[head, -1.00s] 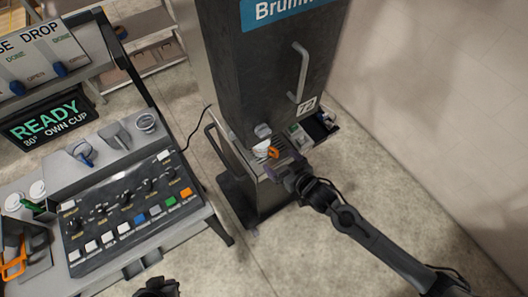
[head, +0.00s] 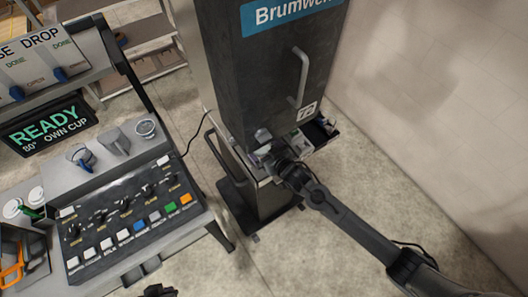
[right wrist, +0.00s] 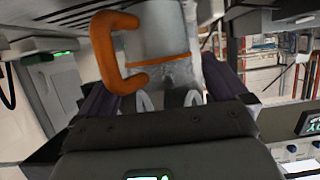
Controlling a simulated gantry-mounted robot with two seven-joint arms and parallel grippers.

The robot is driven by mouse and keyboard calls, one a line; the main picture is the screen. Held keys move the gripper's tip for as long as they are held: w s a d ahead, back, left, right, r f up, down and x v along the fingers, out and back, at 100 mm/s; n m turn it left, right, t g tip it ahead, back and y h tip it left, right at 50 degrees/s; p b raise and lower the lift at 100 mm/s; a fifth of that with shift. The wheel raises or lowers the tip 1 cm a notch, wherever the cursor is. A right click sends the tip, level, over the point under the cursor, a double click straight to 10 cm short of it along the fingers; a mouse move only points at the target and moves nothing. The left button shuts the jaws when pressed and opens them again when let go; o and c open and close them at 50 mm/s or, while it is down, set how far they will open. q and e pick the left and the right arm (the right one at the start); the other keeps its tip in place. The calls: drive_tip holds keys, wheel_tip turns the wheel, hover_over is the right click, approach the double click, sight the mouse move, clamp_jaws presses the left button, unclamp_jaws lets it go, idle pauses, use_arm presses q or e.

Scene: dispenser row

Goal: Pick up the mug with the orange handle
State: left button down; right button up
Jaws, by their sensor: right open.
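The mug (right wrist: 158,35) is grey-white with an orange band and an orange handle (right wrist: 104,50). In the right wrist view it is close, between the two fingers of my right gripper (right wrist: 157,75), with the handle on the left. The jaws are open, and I cannot tell whether either finger touches the mug. In the head view my right gripper (head: 272,157) is at the ledge of the dark dispenser (head: 255,90) and hides most of the mug. A dark part at the bottom edge of the head view seems to be my left gripper (head: 156,291); its jaws are unclear.
A small tray (head: 318,130) with items sits right of the gripper on the dispenser. A control panel (head: 130,222) with coloured buttons stands to the left, with cups on its ledge. A pale wall (head: 430,90) is at right; floor (head: 350,250) is clear below.

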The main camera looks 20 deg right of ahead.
drive_tip(key=shift+w+a+f, duration=0.15)
drive_tip(key=shift+w+f, duration=0.2)
drive_tip(key=shift+w, duration=0.2)
drive_tip(key=c, duration=1)
drive_tip(key=shift+c, duration=0.6)
drive_tip(key=shift+r, duration=0.2)
